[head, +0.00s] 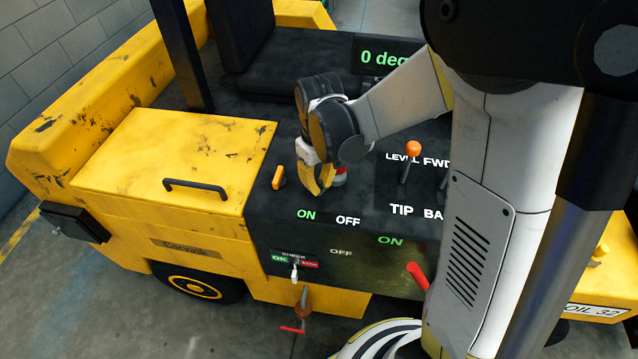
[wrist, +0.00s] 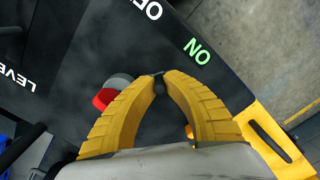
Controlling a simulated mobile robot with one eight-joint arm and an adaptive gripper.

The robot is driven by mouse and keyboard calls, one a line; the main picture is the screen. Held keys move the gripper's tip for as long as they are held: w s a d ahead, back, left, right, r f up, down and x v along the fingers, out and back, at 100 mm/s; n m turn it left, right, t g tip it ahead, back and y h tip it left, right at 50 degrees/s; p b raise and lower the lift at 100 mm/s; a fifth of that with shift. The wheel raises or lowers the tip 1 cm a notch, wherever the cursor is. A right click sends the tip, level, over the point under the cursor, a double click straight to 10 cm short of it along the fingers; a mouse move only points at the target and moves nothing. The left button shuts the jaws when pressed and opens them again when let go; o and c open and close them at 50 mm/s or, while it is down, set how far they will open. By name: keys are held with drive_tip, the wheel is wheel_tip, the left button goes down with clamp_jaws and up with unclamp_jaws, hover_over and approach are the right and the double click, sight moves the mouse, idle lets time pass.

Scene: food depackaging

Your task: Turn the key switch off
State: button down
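An orange upright handle (head: 279,177), which looks like the key switch, stands on the black console left of the green ON label (head: 306,214) and white OFF label (head: 348,221). My gripper (head: 316,196) is low over the console, right of this handle and apart from it. In the wrist view my yellow fingertips (wrist: 158,80) come together, with a small dark piece at the tips; I cannot tell whether it is pads or a held part. A bit of the orange handle (wrist: 189,131) shows beside the right finger, mostly hidden.
A red button (head: 340,176) on a grey base is close behind my gripper. An orange-topped lever (head: 413,149) stands to the right. A red lever (head: 417,273) and a small check switch (head: 294,270) are on the front face. A yellow lid (head: 175,155) lies left.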

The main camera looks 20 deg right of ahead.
sight(346, 198)
drive_tip(key=shift+s, duration=0.1)
idle(0.3)
drive_tip(key=n, duration=0.1)
drive_tip(key=s+d+n, duration=0.1)
drive_tip(key=shift+n, duration=0.4)
drive_tip(key=s+d+n, duration=0.1)
drive_tip(key=n, duration=0.1)
drive_tip(key=shift+d+n+b, duration=0.1)
drive_tip(key=shift+n+b, duration=0.2)
drive_tip(key=shift+b, duration=0.05)
drive_tip(key=d+n, duration=0.1)
drive_tip(key=n, duration=0.2)
drive_tip(key=shift+s+d, duration=0.4)
drive_tip(key=shift+s+d+n, duration=0.1)
drive_tip(key=shift+d+n, duration=0.35)
drive_tip(key=shift+n, duration=0.45)
drive_tip(key=shift+d+n, duration=0.45)
drive_tip(key=shift+n, duration=0.45)
drive_tip(key=c, duration=1.4)
unclamp_jaws()
